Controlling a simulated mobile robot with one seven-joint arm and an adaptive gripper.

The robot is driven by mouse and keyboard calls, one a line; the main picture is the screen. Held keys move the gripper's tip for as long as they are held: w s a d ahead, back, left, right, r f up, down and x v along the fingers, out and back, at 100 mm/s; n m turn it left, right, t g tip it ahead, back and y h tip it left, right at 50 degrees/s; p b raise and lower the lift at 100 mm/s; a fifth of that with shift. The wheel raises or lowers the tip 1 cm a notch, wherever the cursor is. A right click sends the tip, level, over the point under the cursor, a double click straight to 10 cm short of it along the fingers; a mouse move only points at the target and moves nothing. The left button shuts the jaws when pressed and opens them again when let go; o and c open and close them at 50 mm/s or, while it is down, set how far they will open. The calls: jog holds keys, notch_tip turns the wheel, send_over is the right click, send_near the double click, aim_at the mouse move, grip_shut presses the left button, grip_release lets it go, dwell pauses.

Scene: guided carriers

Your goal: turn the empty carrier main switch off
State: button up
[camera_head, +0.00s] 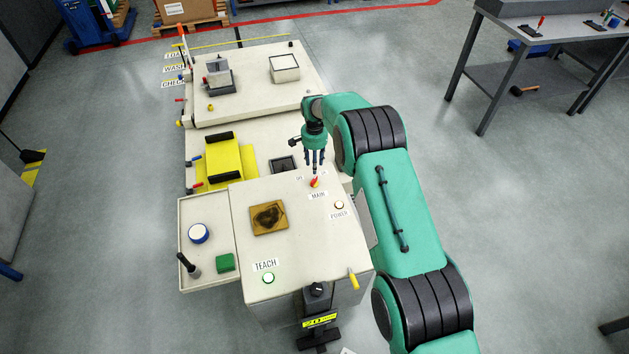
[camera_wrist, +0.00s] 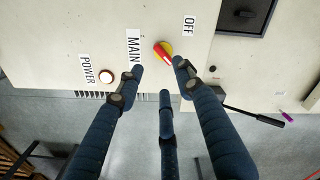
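My gripper (camera_head: 317,168) points down close above the switch in the head view. In the wrist view my gripper (camera_wrist: 160,72) has its dark fingers spread apart around the switch area, with nothing held. Whether a finger touches the knob I cannot tell.
A brown square plate (camera_head: 269,217) lies on the top. A yellow block (camera_head: 224,165) stands behind at left. A workbench (camera_head: 540,40) is at the far right.

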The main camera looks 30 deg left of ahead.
aim_at(315, 180)
notch_tip(315, 180, down, 11)
jog(key=shift+r+b, duration=0.1)
jog(key=shift+b, duration=0.9)
grip_shut()
